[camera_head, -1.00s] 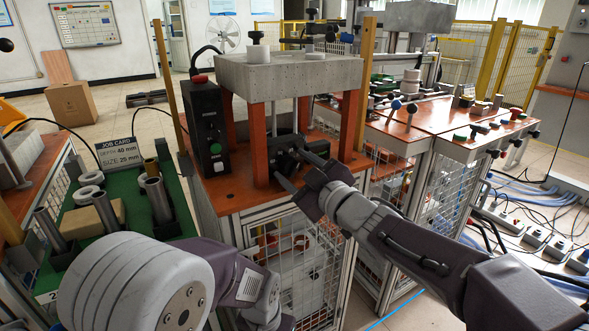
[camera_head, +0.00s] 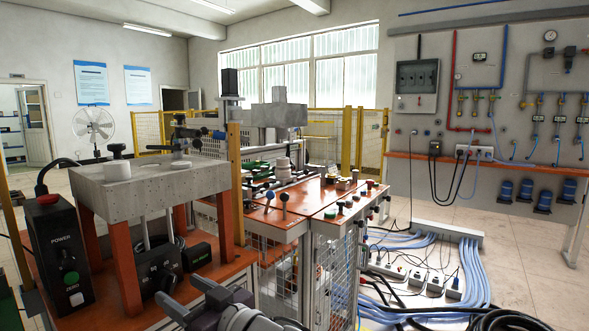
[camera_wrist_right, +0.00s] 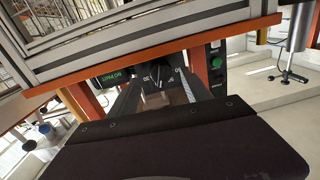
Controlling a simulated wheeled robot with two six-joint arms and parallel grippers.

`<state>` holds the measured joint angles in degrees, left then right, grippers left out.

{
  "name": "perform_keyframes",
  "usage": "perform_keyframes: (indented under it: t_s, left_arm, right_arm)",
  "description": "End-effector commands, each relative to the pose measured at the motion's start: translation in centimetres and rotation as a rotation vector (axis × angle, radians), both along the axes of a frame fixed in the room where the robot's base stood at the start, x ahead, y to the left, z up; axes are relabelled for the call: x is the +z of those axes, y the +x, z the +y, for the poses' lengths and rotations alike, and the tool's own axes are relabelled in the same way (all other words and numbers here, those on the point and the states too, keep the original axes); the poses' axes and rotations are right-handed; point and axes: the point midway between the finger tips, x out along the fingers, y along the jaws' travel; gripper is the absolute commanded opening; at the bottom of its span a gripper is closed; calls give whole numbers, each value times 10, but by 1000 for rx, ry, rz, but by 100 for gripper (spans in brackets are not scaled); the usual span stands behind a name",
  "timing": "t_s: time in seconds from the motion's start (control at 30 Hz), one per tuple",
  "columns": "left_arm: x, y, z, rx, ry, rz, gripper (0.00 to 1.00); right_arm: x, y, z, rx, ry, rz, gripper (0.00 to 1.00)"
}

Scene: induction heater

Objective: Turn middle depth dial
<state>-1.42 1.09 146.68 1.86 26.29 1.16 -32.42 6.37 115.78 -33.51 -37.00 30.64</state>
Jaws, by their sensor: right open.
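The induction heater is a grey block (camera_head: 150,190) on orange legs above an orange table. Under the block sits a black dial unit (camera_head: 158,270) with pale scale marks, partly hidden by a leg. In the right wrist view the dial unit (camera_wrist_right: 155,76) appears upside down between my finger tips, with a dark knob in its middle. Which dial this is and its setting are too small to tell. My right gripper (camera_head: 193,297) is open and empty in front of the unit; contact cannot be told. My left gripper is out of view.
A black box (camera_head: 58,250) with POWER lettering, a red top button and a green button stands left of the block. A small box with green lettering (camera_head: 197,257) is right of the dial unit.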

Motion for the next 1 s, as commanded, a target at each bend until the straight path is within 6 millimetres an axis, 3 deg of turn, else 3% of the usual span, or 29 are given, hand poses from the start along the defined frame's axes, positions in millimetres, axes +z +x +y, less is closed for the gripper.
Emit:
perform_keyframes:
  t_s: [0.2,0.3,0.5,1.0]
  left_arm:
    - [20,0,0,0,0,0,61]
    - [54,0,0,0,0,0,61]
    - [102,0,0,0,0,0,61]
    - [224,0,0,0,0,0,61]
  right_arm:
    - [5,-33,-44,-3,-2,-2,57]
    - [40,-23,-49,-26,-1,-3,57]
    - [85,-9,-67,-74,-5,3,57]
    - [178,25,-127,-244,-19,89,57]
